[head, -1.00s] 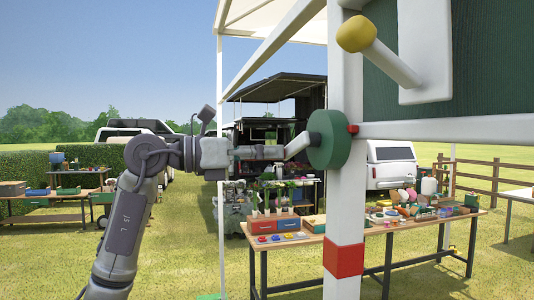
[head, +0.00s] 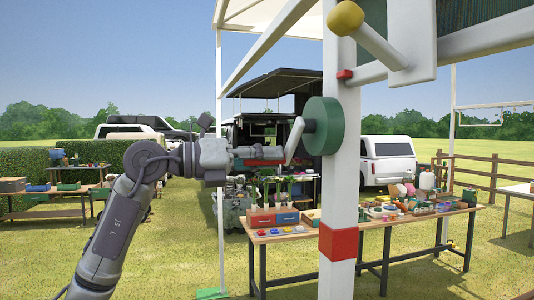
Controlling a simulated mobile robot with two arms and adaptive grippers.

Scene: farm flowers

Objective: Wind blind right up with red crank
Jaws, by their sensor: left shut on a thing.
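My left gripper (head: 250,153) is shut on the red handle (head: 264,162) of the crank. The pale crank arm (head: 294,140) slopes up and right from the handle to the green drum (head: 323,126) on the white post (head: 342,180). The dark green blind (head: 480,10) is at the upper right, with only its lower part in frame. Its white bottom rail (head: 480,38) is high, above the level of the drum. A small red tab (head: 344,74) is at the rail's left end, by the post. The blind's top is out of view, and so is my right gripper.
A yellow knob (head: 345,17) on a white rod stands out near the post's top. The post has a red band (head: 338,243). A wooden table (head: 290,233) with small goods stands behind it. A hedge (head: 30,168) and another table (head: 45,193) are at the left. Grass lies between.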

